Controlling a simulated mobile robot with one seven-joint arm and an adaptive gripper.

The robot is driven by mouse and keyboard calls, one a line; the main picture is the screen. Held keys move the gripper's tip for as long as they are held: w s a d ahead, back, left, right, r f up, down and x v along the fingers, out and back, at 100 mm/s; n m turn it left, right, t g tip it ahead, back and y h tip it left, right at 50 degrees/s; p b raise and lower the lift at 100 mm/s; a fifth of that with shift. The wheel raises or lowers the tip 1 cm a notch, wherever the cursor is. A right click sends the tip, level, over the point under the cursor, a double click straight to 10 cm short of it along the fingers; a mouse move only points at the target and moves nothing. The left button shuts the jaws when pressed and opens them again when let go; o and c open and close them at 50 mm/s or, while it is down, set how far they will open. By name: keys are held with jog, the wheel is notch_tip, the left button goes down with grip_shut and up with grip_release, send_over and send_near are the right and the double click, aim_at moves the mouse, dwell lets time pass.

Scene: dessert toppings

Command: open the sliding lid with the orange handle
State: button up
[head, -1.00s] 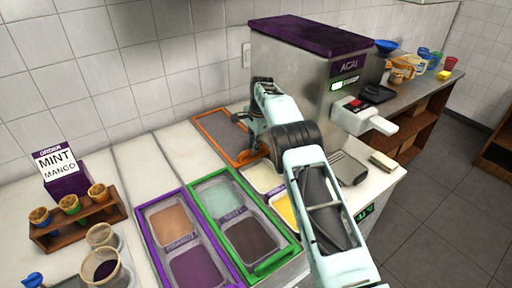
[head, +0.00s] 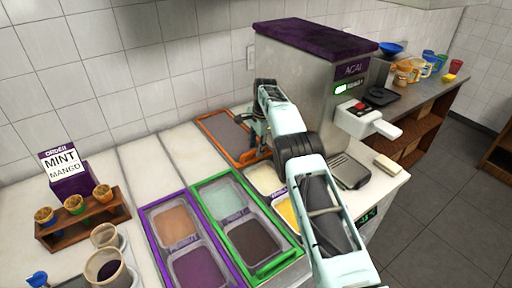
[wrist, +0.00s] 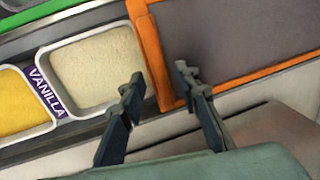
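The sliding lid, a grey panel in an orange frame (head: 212,122), lies at the back of the topping counter, in front of the wall. Its orange handle (wrist: 147,45) runs along its edge beside the vanilla tub in the wrist view. The vanilla tub (wrist: 95,70) and a yellow tub (wrist: 20,103) are uncovered beside the lid. My gripper (wrist: 158,82) is open. Its two fingers show on either side of the handle's near end, spread apart. Whether they touch it cannot be told. In the head view my arm hides most of the gripper and part of the lid.
A green-framed lid (head: 270,268) and a purple-framed one (head: 160,250) lie to the left. The steel açai machine (head: 300,75) stands close to the right of my arm. A wooden cup rack (head: 85,222) and cups are at far left. White counter is clear between.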

jog(key=shift+s+a, duration=0.1)
jog(key=shift+r, duration=0.35)
notch_tip(320, 180, up, 11)
jog(key=s+d, duration=0.1)
jog(key=shift+s+d, duration=0.25)
jog(key=shift+s, duration=0.15)
